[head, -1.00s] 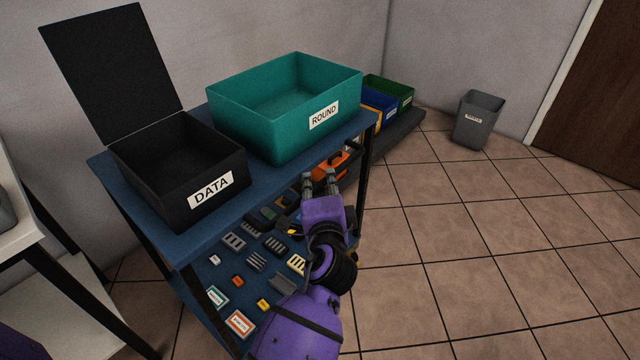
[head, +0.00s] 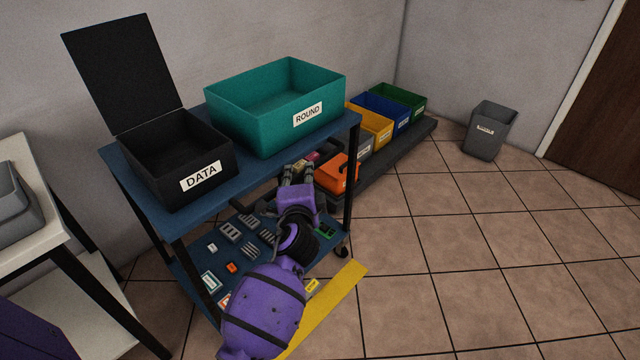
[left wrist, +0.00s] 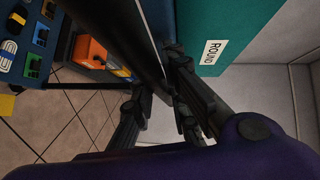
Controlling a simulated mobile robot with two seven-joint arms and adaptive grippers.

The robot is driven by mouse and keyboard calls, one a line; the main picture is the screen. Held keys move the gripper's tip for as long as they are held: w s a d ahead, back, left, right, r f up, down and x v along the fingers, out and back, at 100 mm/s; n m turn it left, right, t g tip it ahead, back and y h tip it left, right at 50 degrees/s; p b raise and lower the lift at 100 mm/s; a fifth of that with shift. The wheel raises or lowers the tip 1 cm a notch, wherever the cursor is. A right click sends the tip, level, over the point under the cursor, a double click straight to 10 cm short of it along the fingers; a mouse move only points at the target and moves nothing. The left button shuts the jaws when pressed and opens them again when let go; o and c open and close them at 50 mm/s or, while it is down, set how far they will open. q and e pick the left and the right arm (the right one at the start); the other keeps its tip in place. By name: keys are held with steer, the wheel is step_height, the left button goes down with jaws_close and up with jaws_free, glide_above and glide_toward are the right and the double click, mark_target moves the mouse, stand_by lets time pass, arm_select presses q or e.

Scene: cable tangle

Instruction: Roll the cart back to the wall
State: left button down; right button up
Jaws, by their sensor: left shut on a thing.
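The cart has a blue top shelf (head: 262,180), black posts and a blue lower shelf with several small parts. On top stand a black open-lidded DATA box (head: 165,172) and a teal ROUND bin (head: 265,125). My left gripper (head: 297,172) reaches in at the cart's front side, just under the top shelf. In the left wrist view its fingers (left wrist: 160,105) close around a dark bar (left wrist: 143,45) of the cart. The fingers partly hide the grip. The grey wall (head: 290,35) is behind the cart. My right gripper is out of view.
A yellow floor strip (head: 335,300) lies at the cart's near right. Coloured bins (head: 385,107) and an orange toolbox (head: 338,172) sit on a dark low platform (head: 413,142). A pale table (head: 30,205) stands left, a grey waste bin (head: 490,130) right. The tiled floor at right is clear.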

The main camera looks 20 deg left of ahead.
arm_select(q)
steer(key=w+a, duration=0.2)
steer(key=a, duration=0.5)
steer(key=w+a, duration=0.3)
steer(key=a, duration=0.5)
steer(key=w+a+b, duration=0.1)
steer(key=w+a, duration=0.2)
steer(key=a, duration=0.4)
steer(key=shift+a, duration=0.2)
steer(key=shift+w+a, duration=0.15)
steer(key=shift+a, duration=0.25)
steer(key=shift+r, duration=0.2)
steer(key=shift+a, duration=0.1)
steer(key=c, duration=1.7)
jaws_free()
steer(key=shift+c, duration=0.2)
steer(key=shift+f, duration=0.1)
